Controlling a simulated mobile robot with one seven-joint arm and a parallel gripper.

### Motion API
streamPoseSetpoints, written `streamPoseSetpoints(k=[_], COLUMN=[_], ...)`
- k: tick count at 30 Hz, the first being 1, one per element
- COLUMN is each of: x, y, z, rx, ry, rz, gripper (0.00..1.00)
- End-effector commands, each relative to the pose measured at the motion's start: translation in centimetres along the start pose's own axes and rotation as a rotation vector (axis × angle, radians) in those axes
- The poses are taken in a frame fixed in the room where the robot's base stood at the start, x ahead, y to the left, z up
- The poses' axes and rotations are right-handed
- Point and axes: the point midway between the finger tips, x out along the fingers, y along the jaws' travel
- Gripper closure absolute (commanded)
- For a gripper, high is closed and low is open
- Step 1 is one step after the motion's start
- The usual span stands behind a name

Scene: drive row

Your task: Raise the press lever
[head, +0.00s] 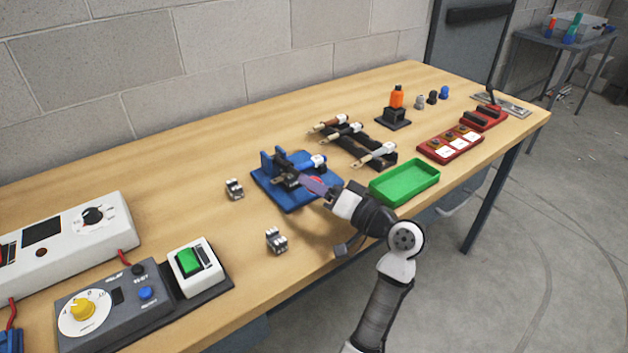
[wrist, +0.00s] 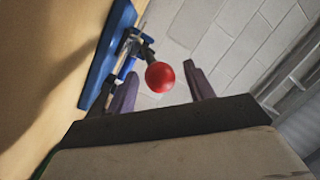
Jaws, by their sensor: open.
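The press (head: 297,178) has a blue base and stands on the table in the middle of the head view. Its lever ends in a red ball knob (wrist: 162,76), mostly hidden by my fingers in the head view. In the wrist view the press's blue base (wrist: 108,50) is at the left, and the dark lever arm runs from it to the knob. My gripper (head: 318,187) is open at the near right side of the press. In the wrist view the knob shows between the two purple fingertips (wrist: 160,82); whether they touch it, I cannot tell.
A green tray (head: 404,182) is to the right of my gripper, near the front edge. A dark rack (head: 362,147) with several tools stands behind. Small grey metal blocks (head: 276,240) lie left of the gripper. A control box (head: 100,308) is at front left.

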Motion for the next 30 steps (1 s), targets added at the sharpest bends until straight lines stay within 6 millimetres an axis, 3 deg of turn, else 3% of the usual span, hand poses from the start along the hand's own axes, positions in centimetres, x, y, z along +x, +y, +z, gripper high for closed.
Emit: streamPoseSetpoints(k=[4, 13, 25, 30], x=[1.10, 1.30, 1.26, 1.26], y=[-0.02, 0.02, 0.02, -0.02], z=[0.02, 0.03, 0.02, -0.02], rx=[0.000, -0.001, -0.001, -0.001], ry=[-0.002, 0.000, 0.000, -0.001], rz=[0.000, 0.001, 0.001, 0.002], gripper=[0.47, 0.47, 0.98, 1.00])
